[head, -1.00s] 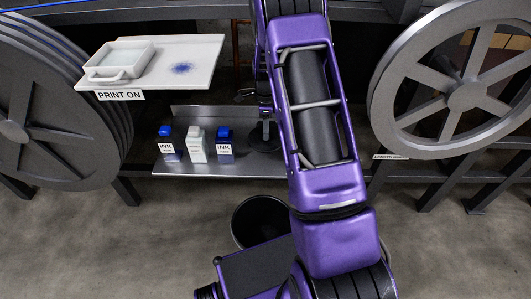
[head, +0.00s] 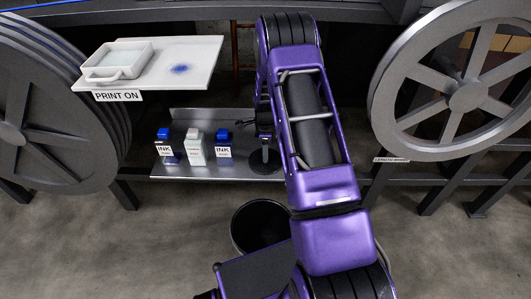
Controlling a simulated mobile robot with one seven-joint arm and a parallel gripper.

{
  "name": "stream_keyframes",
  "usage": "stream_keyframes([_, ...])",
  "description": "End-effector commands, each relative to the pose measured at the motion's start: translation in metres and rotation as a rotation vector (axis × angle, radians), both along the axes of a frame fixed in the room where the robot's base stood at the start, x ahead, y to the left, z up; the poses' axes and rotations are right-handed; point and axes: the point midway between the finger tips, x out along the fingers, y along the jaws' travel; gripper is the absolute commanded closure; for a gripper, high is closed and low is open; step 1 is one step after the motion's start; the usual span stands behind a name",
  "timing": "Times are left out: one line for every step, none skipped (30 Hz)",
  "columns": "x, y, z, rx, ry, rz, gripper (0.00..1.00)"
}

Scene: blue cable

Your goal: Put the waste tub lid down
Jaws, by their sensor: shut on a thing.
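My gripper (head: 265,147) is partly in view behind my purple arm, pointing down. It is shut on the upright knob of the dark round waste tub lid (head: 259,167). The lid is level, at the right end of the metal shelf (head: 225,170). I cannot tell whether it touches the shelf or hangs just above it. The black waste tub (head: 262,226) stands on the floor in front of the shelf, its top open, its lower right part hidden by my own body.
Two blue-capped ink bottles (head: 165,150) (head: 223,148) and a white bottle (head: 195,150) stand left of the lid. A white board (head: 205,60) with a white tray (head: 118,62) is above them. Large grey wheels flank the shelf at left (head: 50,100) and right (head: 468,97).

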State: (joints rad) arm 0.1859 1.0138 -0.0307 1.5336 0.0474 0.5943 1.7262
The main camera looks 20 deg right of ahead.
Motion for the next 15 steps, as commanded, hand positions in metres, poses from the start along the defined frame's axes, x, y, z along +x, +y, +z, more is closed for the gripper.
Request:
stream_keyframes([-0.0001, 0.0002, -0.0016, 0.000, 0.000, 0.001, 1.00])
stream_keyframes([-0.0001, 0.0003, -0.0026, 0.000, 0.001, 0.001, 1.00])
stream_keyframes([-0.0001, 0.0003, -0.0032, 0.000, 0.000, 0.001, 0.67])
stream_keyframes([0.0000, 0.0002, -0.0028, 0.000, 0.000, 0.001, 0.61])
stream_keyframes([0.0000, 0.0002, -0.0028, 0.000, 0.000, 0.001, 0.56])
stream_keyframes([0.0000, 0.0002, -0.0028, 0.000, 0.000, 0.001, 0.49])
stream_keyframes([-0.0001, 0.0003, -0.0028, 0.000, 0.000, 0.001, 0.43])
stream_keyframes([-0.0001, 0.0002, -0.0028, 0.000, 0.000, 0.001, 0.39])
stream_keyframes([-0.0001, 0.0002, -0.0028, 0.000, 0.000, 0.001, 0.39])
stream_keyframes([-0.0001, 0.0002, -0.0028, 0.000, 0.000, 0.001, 0.39])
stream_keyframes([-0.0001, 0.0002, -0.0028, 0.000, 0.001, 0.001, 0.39])
stream_keyframes([-0.0001, 0.0002, -0.0027, 0.000, 0.000, 0.001, 0.39])
stream_keyframes([-0.0001, 0.0002, -0.0027, 0.000, 0.001, 0.001, 0.39])
stream_keyframes([-0.0001, 0.0002, -0.0027, 0.000, 0.000, 0.001, 0.39])
stream_keyframes([-0.0001, 0.0002, -0.0027, 0.000, 0.001, 0.001, 0.39])
